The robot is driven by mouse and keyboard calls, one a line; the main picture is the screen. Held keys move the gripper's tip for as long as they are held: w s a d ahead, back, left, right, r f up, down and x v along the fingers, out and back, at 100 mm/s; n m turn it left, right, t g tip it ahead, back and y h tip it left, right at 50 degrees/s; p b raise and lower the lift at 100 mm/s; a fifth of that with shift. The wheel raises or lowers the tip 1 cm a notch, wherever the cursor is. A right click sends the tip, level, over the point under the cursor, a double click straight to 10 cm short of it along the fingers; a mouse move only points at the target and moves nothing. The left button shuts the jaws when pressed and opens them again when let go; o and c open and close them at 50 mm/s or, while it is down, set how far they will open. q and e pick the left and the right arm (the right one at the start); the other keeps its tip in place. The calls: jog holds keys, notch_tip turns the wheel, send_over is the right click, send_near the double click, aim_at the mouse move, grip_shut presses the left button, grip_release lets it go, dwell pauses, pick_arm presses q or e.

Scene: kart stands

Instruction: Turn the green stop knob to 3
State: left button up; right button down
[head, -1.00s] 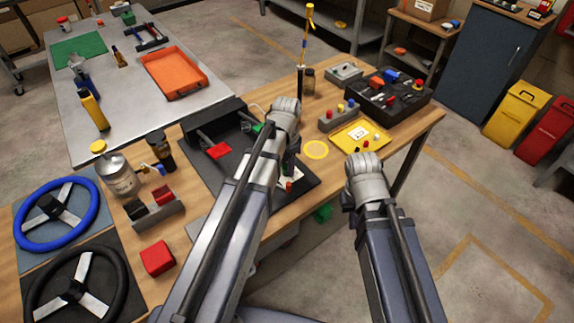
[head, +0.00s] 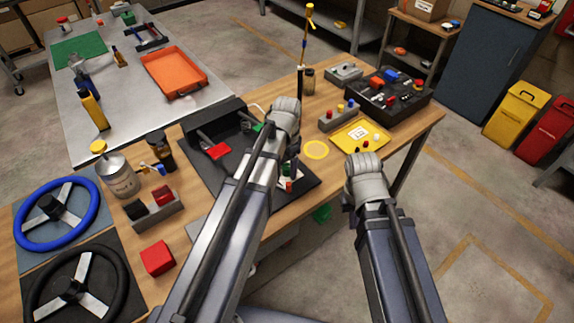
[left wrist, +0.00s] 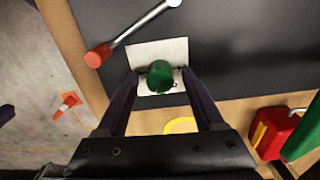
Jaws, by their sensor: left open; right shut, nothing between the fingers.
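The green stop knob (left wrist: 160,74) stands on a white plate (left wrist: 172,52) on the dark panel (left wrist: 240,42). My left gripper (left wrist: 161,76) is open in the left wrist view, with one finger on each side of the knob. I cannot tell whether the fingers touch it. The plate's markings are too small to read, so the knob's setting is unclear. A lever with a red end (left wrist: 98,55) lies beside the plate. In the head view my left arm hides most of the knob and gripper. My right arm is beyond the table's front edge, its gripper hidden.
A yellow ring (head: 316,150) lies on the wood right of the panel. A yellow tray (head: 345,139) and a black parts box (head: 416,105) are further right. A red block (head: 157,258) and a blue steering wheel (head: 85,193) lie to the left.

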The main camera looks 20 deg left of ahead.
aim_at(287, 166)
pick_arm(q)
jog(key=shift+r+p, duration=3.9)
jog(key=shift+r, duration=0.05)
pick_arm(e)
notch_tip(287, 166, up, 8)
pick_arm(q)
jog(key=shift+f, duration=0.1)
pick_arm(e)
jog(key=shift+f, duration=0.1)
